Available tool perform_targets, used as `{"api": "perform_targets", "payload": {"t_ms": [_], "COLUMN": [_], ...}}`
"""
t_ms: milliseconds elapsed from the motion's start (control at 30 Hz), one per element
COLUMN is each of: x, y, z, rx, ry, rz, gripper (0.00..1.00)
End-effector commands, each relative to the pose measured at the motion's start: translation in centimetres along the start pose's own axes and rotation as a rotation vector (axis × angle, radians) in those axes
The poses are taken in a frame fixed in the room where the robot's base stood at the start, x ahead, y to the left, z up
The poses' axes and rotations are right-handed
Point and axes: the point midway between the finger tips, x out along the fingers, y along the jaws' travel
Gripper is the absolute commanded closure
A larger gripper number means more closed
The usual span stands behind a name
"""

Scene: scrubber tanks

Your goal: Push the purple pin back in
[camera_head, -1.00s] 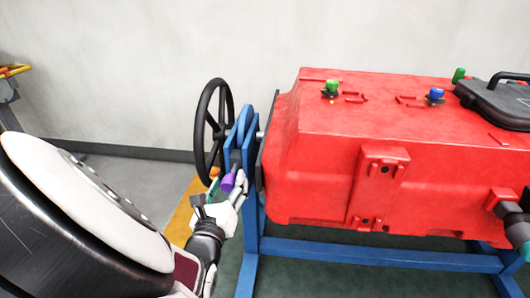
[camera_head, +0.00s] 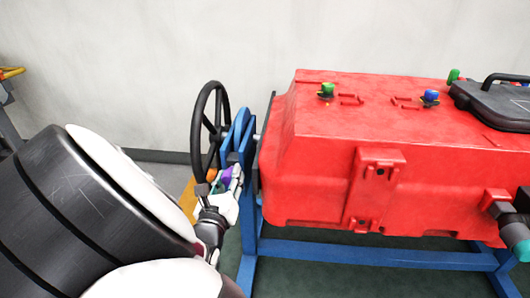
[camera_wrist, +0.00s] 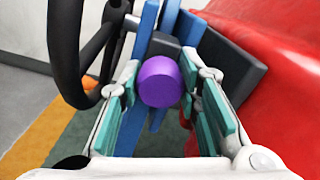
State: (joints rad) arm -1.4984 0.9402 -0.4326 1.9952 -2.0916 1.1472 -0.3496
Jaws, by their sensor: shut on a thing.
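The purple pin (camera_head: 227,173) sits at the blue stand's upright plates, beside the black handwheel. Its round purple head also shows in the wrist view (camera_wrist: 160,82), end-on. My gripper (camera_head: 230,177) is at the pin, its white fingers partly covering it in the head view. In the wrist view my gripper (camera_wrist: 162,74) has its teal-padded fingers on both sides of the purple head, and it is shut on it. The pin's shaft and hole are hidden behind the head.
The black handwheel (camera_head: 199,130) stands close to the left of my gripper. The blue frame (camera_head: 248,245) carries the large red tank (camera_head: 320,150) on the right. Green and blue knobs are on the tank top. A pale wall is behind.

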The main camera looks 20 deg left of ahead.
Motion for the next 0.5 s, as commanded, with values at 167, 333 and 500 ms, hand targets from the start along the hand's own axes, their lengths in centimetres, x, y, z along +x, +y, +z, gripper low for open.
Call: {"api": "perform_targets", "payload": {"t_ms": [167,333,500], "x": [1.04,1.10,1.04], "y": [0.01,-0.01,-0.02], "z": [0.06,0.09,0.05], "rx": [0.000,0.000,0.000], "ry": [-0.001,-0.002,-0.001], "rz": [0.002,0.001,0.001], "gripper": [1.00,0.67,0.48]}}
